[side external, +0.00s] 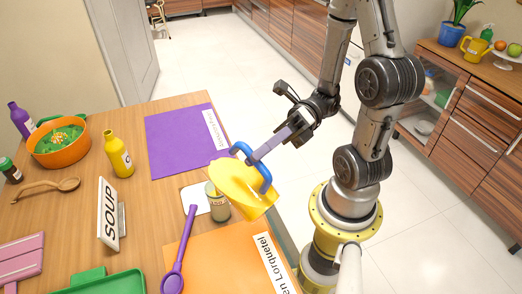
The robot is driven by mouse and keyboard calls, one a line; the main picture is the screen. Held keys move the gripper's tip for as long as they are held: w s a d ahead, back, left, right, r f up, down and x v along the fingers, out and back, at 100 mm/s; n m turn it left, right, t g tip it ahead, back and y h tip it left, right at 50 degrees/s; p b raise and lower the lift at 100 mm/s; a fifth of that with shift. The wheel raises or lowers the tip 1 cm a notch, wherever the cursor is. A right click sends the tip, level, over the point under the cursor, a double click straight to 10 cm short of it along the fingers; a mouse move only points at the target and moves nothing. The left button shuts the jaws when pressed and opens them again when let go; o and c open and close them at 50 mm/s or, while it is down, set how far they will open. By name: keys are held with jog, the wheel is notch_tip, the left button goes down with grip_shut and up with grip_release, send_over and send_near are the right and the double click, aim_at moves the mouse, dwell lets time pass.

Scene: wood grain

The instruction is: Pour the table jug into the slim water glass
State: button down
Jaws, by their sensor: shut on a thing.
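The yellow table jug (240,184) has a blue handle and hangs strongly tilted above the near right part of the table. My gripper (262,152) is shut on the jug's blue handle, reaching in from the upper right. The slim water glass (217,205) stands upright just left of the jug and partly behind it, by a white square coaster (195,201). The jug overlaps the glass in this view, so I cannot tell whether they touch. I cannot make out any stream or the level in the glass.
A purple mat (175,140) lies behind, an orange mat (215,265) in front. A purple spoon (179,255), a SOUP sign (109,215), a yellow bottle (118,155), an orange bowl (48,153) and a green tray (110,285) stand or lie to the left.

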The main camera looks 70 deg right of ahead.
aim_at(271, 190)
jog(key=shift+s+a+f+n, duration=0.2)
jog(key=shift+s+n, duration=0.45)
jog(key=shift+n, duration=0.35)
jog(key=shift+s+a+f+n, duration=0.2)
jog(key=shift+s+n, duration=0.4)
jog(key=shift+n, duration=0.4)
jog(key=shift+s+a+f+n, duration=0.1)
jog(key=shift+s+f+n, duration=0.1)
jog(key=shift+f+n, duration=0.7)
jog(key=shift+s+f+n, duration=0.15)
jog(key=shift+f+n, duration=0.35)
jog(key=shift+n, duration=0.7)
jog(key=shift+w+f+n, duration=0.2)
jog(key=shift+f+n, duration=0.6)
jog(key=shift+f, duration=0.1)
jog(key=shift+w+f+n, duration=0.15)
jog(key=shift+f+n, duration=0.65)
jog(key=shift+f, duration=0.05)
jog(key=shift+r, duration=0.15)
